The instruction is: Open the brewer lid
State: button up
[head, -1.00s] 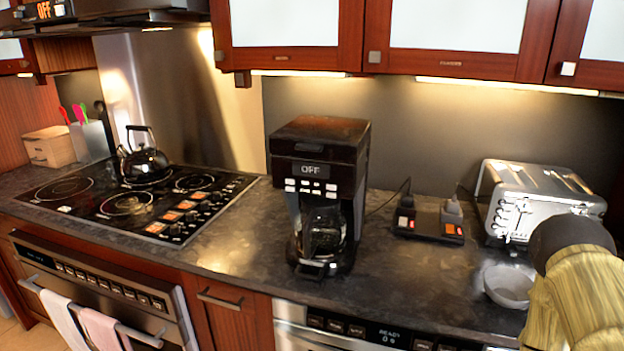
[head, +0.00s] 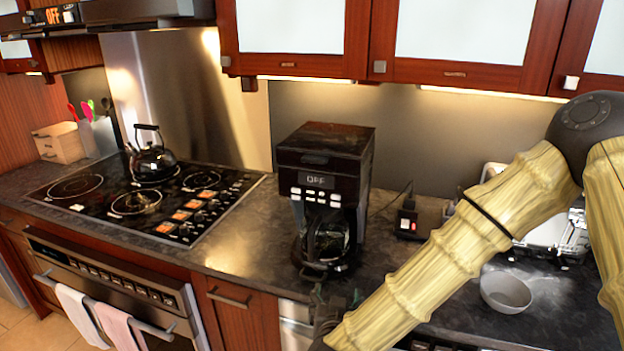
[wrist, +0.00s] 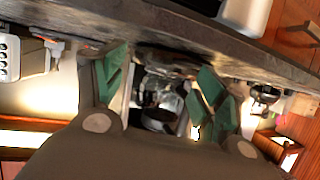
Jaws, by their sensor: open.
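The brewer (head: 326,160) is a black coffee maker standing on the dark counter, with its display reading OFF and a glass carafe (head: 329,240) in its lower bay. Its lid (head: 326,138) is the flat brown-black top and lies shut. My gripper (head: 338,296) is low in front of the brewer, near the counter's front edge, and well below the lid. In the wrist view my gripper (wrist: 160,92) is open, its green-padded fingers apart with nothing between them. The brewer (wrist: 163,96) shows beyond the fingers, upside down; its lid is not clear there.
A power strip (head: 408,220) and a toaster (head: 545,235), partly hidden by my arm, stand right of the brewer. A bowl (head: 506,291) sits near the front. A kettle (head: 152,160) stands on the stove (head: 90,205) at left. Wall cabinets (head: 450,45) hang above.

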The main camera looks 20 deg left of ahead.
jog(key=a+r+t, duration=0.2)
jog(key=a+r, duration=0.3)
jog(key=r, duration=0.8)
jog(key=m+t+h+p, duration=0.2)
jog(key=t+h, duration=0.1)
send_near(313, 161)
jog(key=w+p, duration=0.1)
jog(key=w, duration=0.3)
jog(key=w+p, duration=0.1)
jog(key=w, duration=0.4)
jog(key=shift+w+r+p, duration=0.2)
jog(key=shift+w+p, duration=0.05)
jog(key=shift+p, duration=0.05)
